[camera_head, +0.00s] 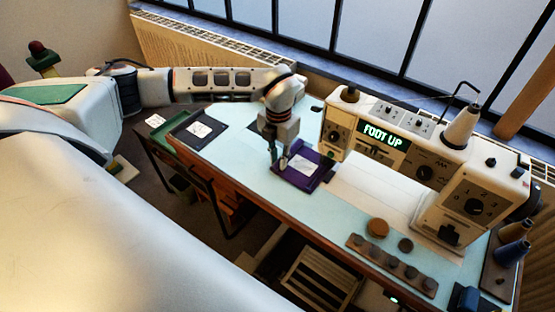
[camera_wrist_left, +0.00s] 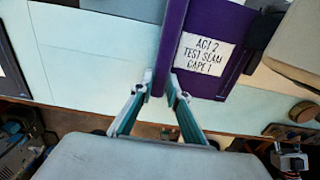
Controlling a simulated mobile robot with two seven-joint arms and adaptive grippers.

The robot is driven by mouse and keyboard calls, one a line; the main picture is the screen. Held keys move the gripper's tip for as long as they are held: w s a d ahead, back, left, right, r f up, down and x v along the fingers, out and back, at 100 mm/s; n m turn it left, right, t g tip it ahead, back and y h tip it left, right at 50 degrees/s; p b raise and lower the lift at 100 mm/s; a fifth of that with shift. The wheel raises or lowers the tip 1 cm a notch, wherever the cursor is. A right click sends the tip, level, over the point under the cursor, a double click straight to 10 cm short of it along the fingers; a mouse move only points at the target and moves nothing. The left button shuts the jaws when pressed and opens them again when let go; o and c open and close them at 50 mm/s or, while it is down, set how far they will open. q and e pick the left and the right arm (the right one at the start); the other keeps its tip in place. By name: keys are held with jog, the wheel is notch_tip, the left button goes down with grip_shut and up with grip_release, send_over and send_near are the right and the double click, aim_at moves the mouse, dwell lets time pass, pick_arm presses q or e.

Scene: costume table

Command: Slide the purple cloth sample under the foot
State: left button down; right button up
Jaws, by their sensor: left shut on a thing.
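The purple cloth sample (camera_head: 293,181) lies on the pale blue table top, beside the left end of the sewing machine (camera_head: 388,140). The machine's display reads "FOOT UP". My left gripper (camera_head: 281,163) is at the sample's left part. In the left wrist view its fingers (camera_wrist_left: 161,88) are shut on a raised purple ridge of the sample (camera_wrist_left: 206,82), whose white label reads "ACT 2 TEST SEAM CAPE 1". A dark machine part (camera_wrist_left: 264,24) overlaps the sample's right edge there. The foot itself cannot be made out clearly.
A dark piece with a white label (camera_head: 199,131) lies at the table's left end. A brown disc (camera_head: 377,228), a dark disc (camera_head: 405,245) and a strip of knobs (camera_head: 392,265) lie near the front edge. Spools (camera_head: 512,250) stand at the right.

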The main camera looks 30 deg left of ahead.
pick_arm(q)
jog(key=shift+s+f, duration=0.1)
dwell(0.8)
jog(key=c, duration=1.9)
grip_release()
notch_tip(320, 180, up, 12)
